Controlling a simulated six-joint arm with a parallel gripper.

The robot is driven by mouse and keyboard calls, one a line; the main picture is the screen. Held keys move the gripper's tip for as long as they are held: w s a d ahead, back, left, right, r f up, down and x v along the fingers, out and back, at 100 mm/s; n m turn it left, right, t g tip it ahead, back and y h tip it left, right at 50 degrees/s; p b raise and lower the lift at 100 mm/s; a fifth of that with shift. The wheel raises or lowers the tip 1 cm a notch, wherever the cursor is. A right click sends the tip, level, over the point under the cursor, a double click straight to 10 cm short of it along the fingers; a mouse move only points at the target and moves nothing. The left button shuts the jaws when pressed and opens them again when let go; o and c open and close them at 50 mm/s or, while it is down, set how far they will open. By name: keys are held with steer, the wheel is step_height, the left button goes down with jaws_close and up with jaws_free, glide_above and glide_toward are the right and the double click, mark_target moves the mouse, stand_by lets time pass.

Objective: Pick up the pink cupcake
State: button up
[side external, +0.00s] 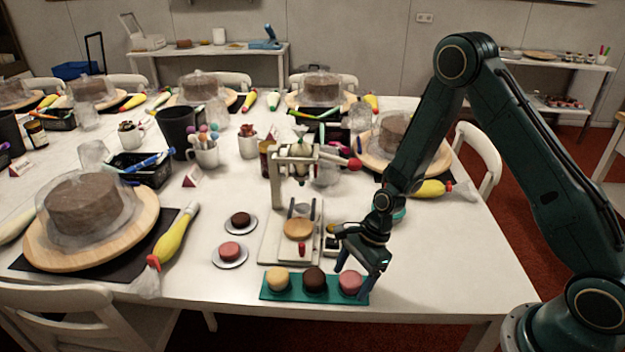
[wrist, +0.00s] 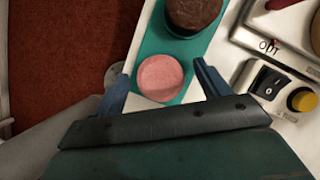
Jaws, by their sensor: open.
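The pink cupcake (side external: 350,283) sits at the right end of a green tray (side external: 329,296) near the table's front edge. A dark chocolate cupcake (side external: 314,279) and a pale yellow one (side external: 277,279) stand to its left on the same tray. My gripper (side external: 362,277) is open, with its blue fingers pointing down over the pink cupcake. In the wrist view the pink cupcake (wrist: 161,77) lies between and slightly beyond the two spread fingers (wrist: 160,88), and nothing is held. The chocolate cupcake (wrist: 194,12) is just past it.
A small press machine (side external: 292,240) with a tan disc stands behind the tray; its switch (wrist: 270,82) and yellow button (wrist: 301,99) are near the right finger. Two saucers with a pink cake (side external: 230,250) and a dark cake (side external: 241,220) stand left. The table right of my gripper is clear.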

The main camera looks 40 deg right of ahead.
mark_target(353, 277)
steer(key=shift+c, duration=0.4)
steer(key=c, duration=1)
steer(key=shift+r, duration=0.2)
step_height(353, 277, up, 20)
steer(key=shift+f, duration=0.15)
stand_by(0.5)
